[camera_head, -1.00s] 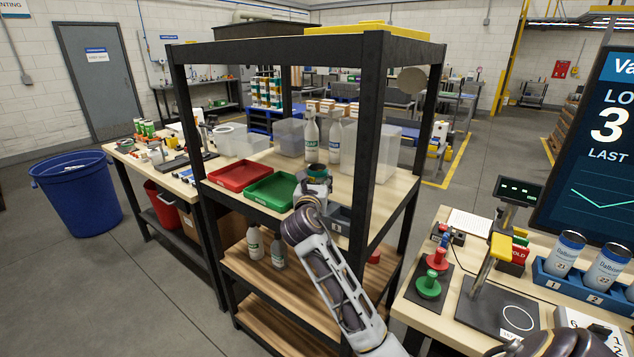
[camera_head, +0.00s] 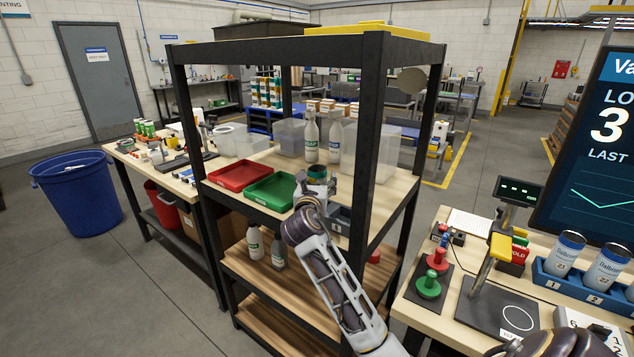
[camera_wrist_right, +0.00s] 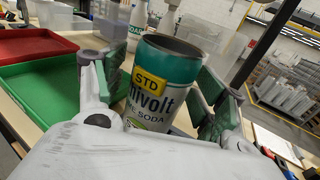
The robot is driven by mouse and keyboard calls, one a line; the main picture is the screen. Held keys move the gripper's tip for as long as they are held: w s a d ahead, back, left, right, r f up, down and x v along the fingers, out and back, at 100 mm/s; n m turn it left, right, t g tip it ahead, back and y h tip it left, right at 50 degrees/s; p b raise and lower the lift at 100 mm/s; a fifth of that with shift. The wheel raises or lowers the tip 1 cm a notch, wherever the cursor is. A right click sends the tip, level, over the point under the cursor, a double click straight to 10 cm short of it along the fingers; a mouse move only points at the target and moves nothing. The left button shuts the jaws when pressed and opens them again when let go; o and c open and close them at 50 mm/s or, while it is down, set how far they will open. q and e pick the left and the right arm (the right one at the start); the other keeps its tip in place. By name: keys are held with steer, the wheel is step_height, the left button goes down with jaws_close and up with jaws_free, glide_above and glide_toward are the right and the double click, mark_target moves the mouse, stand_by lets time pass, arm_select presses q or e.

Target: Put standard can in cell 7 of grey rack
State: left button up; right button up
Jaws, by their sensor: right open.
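The standard can (camera_head: 317,173) is teal and white with a yellow STD label. It stands on the wooden shelf, with its label facing the right wrist view (camera_wrist_right: 160,95). My right gripper (camera_head: 315,186) is open, with one finger on each side of the can; in the right wrist view (camera_wrist_right: 168,88) a gap shows beside the right finger. The gripper hides the can's lower part. A grey bin-like holder (camera_head: 340,222) is at the shelf's front edge, partly behind my arm; I cannot tell whether it is the grey rack. No cell 7 is readable.
A red tray (camera_head: 240,176) and a green tray (camera_head: 272,190) lie left of the can. White bottles (camera_head: 311,138) and clear bins stand behind it. A black shelf post (camera_head: 364,170) rises close to my arm. A blue numbered rack (camera_head: 570,285) holds cans at right.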

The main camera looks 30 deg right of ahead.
arm_select(q)
steer(key=shift+w+f, duration=0.1)
steer(key=shift+w, duration=0.05)
arm_select(e)
steer(key=shift+r, duration=0.1)
steer(key=shift+p+v, duration=0.4)
steer(key=shift+v, duration=0.4)
steer(key=p+v, duration=0.1)
steer(key=v, duration=0.2)
steer(key=shift+s+a, duration=0.2)
arm_select(q)
steer(key=shift+h, duration=0.3)
steer(key=shift+s+d+r+p, duration=0.2)
steer(key=shift+d+r+p, duration=0.45)
steer(key=shift+d+r, duration=0.4)
steer(key=shift+s+d+r+p, duration=0.15)
steer(key=shift+d+r+p, duration=0.5)
steer(key=shift+d+r, duration=0.4)
arm_select(e)
steer(key=v, duration=0.6)
steer(key=shift+s+a, duration=0.3)
arm_select(q)
steer(key=shift+a+r, duration=0.1)
arm_select(e)
steer(key=shift+m, duration=0.3)
